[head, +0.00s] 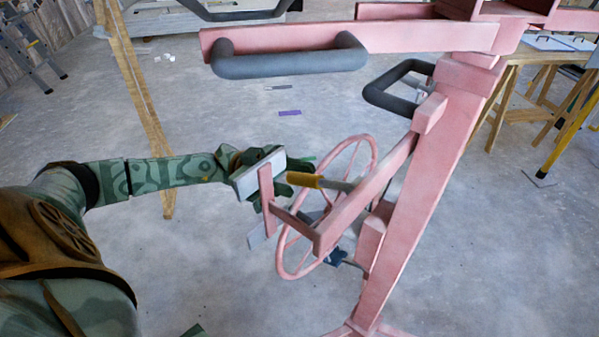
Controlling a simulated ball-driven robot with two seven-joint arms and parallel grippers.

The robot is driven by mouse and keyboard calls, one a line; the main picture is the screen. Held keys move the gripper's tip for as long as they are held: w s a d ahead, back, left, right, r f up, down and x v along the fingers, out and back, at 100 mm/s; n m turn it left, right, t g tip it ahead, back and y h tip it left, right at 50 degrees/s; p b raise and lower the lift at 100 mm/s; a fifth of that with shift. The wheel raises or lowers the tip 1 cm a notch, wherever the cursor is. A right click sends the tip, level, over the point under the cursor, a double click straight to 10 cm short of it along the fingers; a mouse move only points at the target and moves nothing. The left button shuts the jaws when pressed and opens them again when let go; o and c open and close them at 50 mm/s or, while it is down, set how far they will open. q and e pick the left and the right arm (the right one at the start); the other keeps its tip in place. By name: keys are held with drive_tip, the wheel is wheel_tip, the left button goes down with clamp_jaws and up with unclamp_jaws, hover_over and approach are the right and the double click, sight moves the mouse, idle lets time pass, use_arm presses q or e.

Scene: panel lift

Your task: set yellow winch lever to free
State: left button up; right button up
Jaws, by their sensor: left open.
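The yellow winch lever (305,181) sticks out to the left from the pink lift's winch, beside the pink spoked wheel (370,150). Its yellow grip is on a grey shaft that runs right behind a pink arm. My left gripper (291,179) is open at the left end of the yellow grip. Its dark green fingers show above and below the grip, partly hidden by a pale plate (257,172) and a pink bar. I cannot tell whether the fingers touch the lever. My right gripper is not in view.
The pink lift post (425,190) stands right of the wheel. Pink beams with dark padded handles (290,62) cross above. A dark blue knob (337,257) sits low by the wheel. A wooden table (516,60) is at the back right. The concrete floor at left centre is mostly clear.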

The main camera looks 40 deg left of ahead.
sight(321, 183)
use_arm(q)
drive_tip(key=shift+x, duration=1.45)
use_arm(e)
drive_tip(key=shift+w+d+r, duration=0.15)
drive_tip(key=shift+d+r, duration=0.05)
